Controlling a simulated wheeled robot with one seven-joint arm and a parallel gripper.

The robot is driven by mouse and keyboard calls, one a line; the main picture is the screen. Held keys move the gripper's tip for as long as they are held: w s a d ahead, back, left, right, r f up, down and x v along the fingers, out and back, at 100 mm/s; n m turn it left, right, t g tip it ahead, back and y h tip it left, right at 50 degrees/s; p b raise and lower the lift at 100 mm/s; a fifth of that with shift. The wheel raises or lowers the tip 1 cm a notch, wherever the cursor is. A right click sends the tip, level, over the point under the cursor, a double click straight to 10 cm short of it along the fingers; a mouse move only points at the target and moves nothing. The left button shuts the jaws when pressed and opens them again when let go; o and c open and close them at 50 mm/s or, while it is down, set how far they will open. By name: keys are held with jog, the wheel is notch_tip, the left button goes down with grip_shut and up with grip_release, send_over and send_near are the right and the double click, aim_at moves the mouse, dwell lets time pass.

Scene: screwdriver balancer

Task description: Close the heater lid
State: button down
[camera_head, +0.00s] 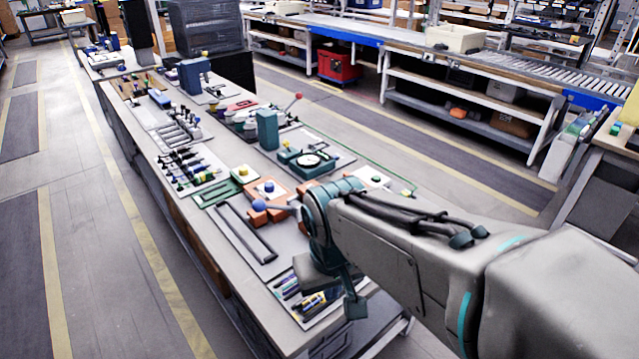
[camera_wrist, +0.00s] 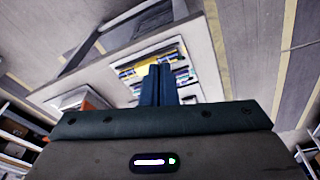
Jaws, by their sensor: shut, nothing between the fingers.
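An orange unit (camera_head: 278,191) with a blue knob on top sits on the bench in the head view, left of my arm. A blue ball (camera_head: 258,205) on a handle reaches out from it to the left. It may be the heater, but I cannot tell for sure, nor make out how its lid stands; my arm hides part of it. My gripper (camera_head: 355,305) hangs over the bench's near end, nearer than this unit. In the wrist view its two dark blue fingers (camera_wrist: 157,78) are together and empty, above a tray of pens and tools (camera_wrist: 185,62).
A grey tray with dark rails (camera_head: 245,232) lies left of the orange unit. A teal machine with a round dial (camera_head: 309,161) stands behind it. Several small tools (camera_head: 190,168) lie farther left. The tool tray (camera_head: 318,305) is at the near end. The aisle (camera_head: 100,270) is clear.

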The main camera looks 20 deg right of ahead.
jog(key=w+d+f+n+g+h+b, duration=0.1)
jog(key=w+d+f+g+h+b, duration=0.25)
jog(key=w+f+h+b, duration=0.45)
jog(key=w+a+f+n+t+h, duration=0.1)
jog(key=w+a+t+h, duration=0.2)
jog(key=w+a+f+n+t+h+b, duration=0.1)
jog(key=w+a+f+t+h, duration=0.1)
jog(key=w+a+t+h, duration=0.1)
jog(key=w+a+f+n+t+h+b, duration=0.1)
jog(key=w+a+f+t+h, duration=0.1)
jog(key=w+a+t+h, duration=0.1)
jog(key=shift+w+a+f+h, duration=0.15)
jog(key=shift+w+a+h, duration=0.05)
jog(key=shift+a+h, duration=0.55)
jog(key=p+x, duration=0.3)
jog(key=x, duration=2.1)
